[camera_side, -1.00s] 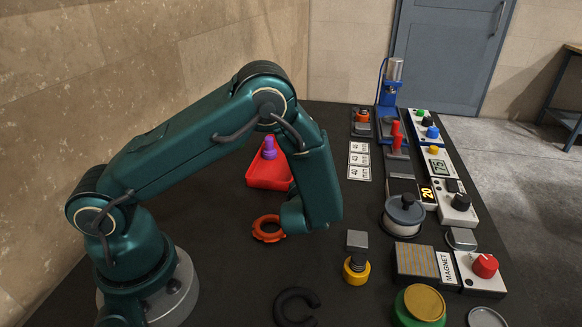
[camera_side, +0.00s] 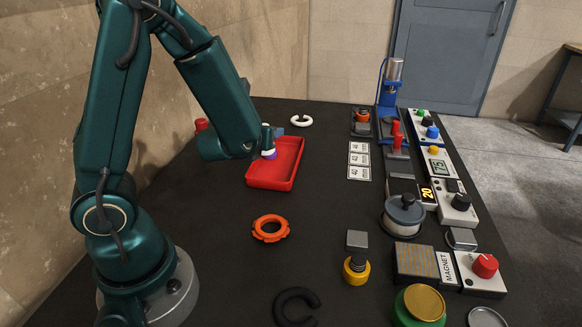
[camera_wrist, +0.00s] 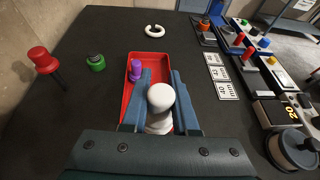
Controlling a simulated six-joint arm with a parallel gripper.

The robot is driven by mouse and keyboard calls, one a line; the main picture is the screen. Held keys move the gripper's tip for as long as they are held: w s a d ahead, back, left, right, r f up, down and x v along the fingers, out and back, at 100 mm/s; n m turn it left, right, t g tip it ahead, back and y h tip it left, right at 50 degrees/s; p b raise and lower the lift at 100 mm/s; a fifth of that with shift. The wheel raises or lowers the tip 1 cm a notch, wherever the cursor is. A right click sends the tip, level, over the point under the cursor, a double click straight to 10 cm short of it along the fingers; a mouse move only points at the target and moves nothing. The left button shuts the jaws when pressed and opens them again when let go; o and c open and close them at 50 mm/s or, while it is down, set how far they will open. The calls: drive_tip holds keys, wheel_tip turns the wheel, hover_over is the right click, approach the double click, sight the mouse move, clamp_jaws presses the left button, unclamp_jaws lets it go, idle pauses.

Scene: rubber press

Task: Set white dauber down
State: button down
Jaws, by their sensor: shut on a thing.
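The white dauber (camera_wrist: 160,98) stands upright between the two blue fingers of my gripper (camera_wrist: 162,92), which is shut on it. In the wrist view it is over the near part of the red tray (camera_wrist: 126,92); whether its foot touches the tray floor is hidden. A purple dauber (camera_wrist: 135,70) stands in the tray, left of and beyond the white one. In the side view my gripper (camera_side: 268,139) is at the far left part of the red tray (camera_side: 272,184), with a bit of white (camera_side: 268,153) and purple showing below it.
A red-topped piece (camera_wrist: 39,58) and a green-ringed piece (camera_wrist: 96,62) stand left of the tray. A white open ring (camera_side: 301,120) lies beyond it. An orange ring (camera_side: 270,228) and black open ring (camera_side: 296,306) lie nearer.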

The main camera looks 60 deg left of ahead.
drive_tip(key=d+r+m+h, duration=1.3)
drive_tip(key=d+m+h, duration=0.3)
drive_tip(key=d+h, duration=0.2)
drive_tip(key=s+d+f+m+g+h, duration=0.1)
drive_tip(key=s+d+f+m+g, duration=0.1)
drive_tip(key=d+f+m+g, duration=0.2)
drive_tip(key=s+d+f+m+g+h, duration=0.1)
drive_tip(key=s+d+f+m+g, duration=0.1)
drive_tip(key=d+f+m+g, duration=0.2)
drive_tip(key=s+d+f+m+g+h, duration=0.1)
drive_tip(key=d+f+m+g, duration=0.3)
drive_tip(key=d+f, duration=0.5)
drive_tip(key=shift+s+d+f+m+g+h, duration=0.15)
drive_tip(key=shift+s+f+m+g+h, duration=0.15)
drive_tip(key=shift+f, duration=0.3)
drive_tip(key=shift+s+d+f+m+g+h, duration=0.1)
drive_tip(key=shift+s+d+f+g, duration=0.05)
drive_tip(key=shift+f+g, duration=0.35)
drive_tip(key=shift+f, duration=2.1)
